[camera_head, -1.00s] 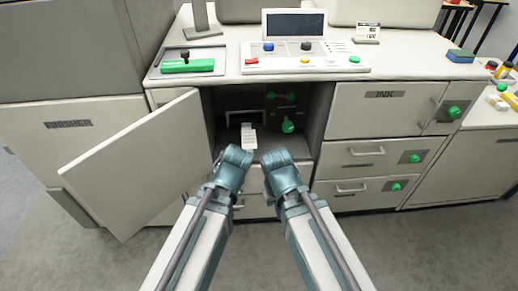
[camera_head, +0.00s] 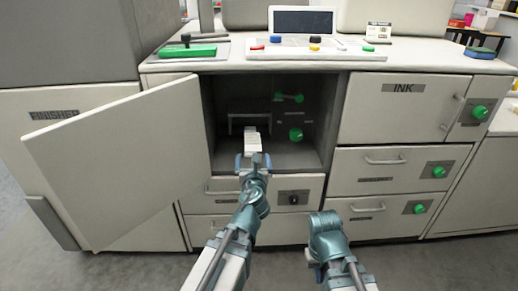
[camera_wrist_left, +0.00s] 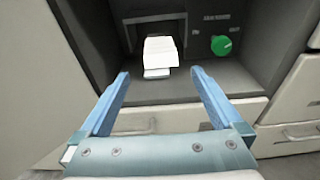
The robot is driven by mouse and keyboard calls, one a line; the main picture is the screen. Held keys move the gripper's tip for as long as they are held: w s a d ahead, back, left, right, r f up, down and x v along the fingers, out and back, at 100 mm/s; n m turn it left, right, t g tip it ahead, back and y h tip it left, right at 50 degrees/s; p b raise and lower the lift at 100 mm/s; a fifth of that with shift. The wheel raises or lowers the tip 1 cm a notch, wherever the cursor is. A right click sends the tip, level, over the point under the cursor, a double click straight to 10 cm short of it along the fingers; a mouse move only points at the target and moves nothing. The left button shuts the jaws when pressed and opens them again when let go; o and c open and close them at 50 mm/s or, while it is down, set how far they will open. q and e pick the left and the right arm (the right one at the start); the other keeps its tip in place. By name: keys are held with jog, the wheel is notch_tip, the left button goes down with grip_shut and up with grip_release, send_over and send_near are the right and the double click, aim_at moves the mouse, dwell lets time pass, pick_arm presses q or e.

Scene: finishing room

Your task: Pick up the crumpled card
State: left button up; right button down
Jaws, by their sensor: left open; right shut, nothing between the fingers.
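The crumpled card (camera_head: 252,140) is white and folded, and lies in the open compartment of the cabinet near its front edge. It also shows in the left wrist view (camera_wrist_left: 160,54), with a second white layer below its front. My left gripper (camera_head: 253,158) is open and empty, just in front of the card. In the left wrist view the left gripper's blue fingers (camera_wrist_left: 157,78) are spread apart, with the card ahead between their tips and not touched. My right gripper (camera_head: 325,222) is lower right, in front of the drawers, shut and empty.
The finisher door (camera_head: 120,155) stands swung open to the left of the compartment. Green knobs (camera_head: 296,134) are on the compartment's inner right. Drawers with handles (camera_head: 385,160) are at the right. The control panel (camera_head: 310,48) sits on top.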

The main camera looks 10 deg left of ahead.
pick_arm(q)
jog(key=b, duration=0.1)
send_near(253, 138)
jog(key=w, duration=0.1)
jog(key=w+f, duration=0.1)
jog(key=w+a+f, duration=0.1)
jog(key=shift+w+a, duration=0.1)
jog(key=shift+w, duration=0.3)
jog(key=shift+b+x, duration=0.4)
jog(key=shift+x, duration=2.55)
jog(key=shift+r, duration=0.2)
jog(key=c, duration=1.2)
jog(key=shift+r, duration=0.1)
jog(key=shift+c, duration=0.2)
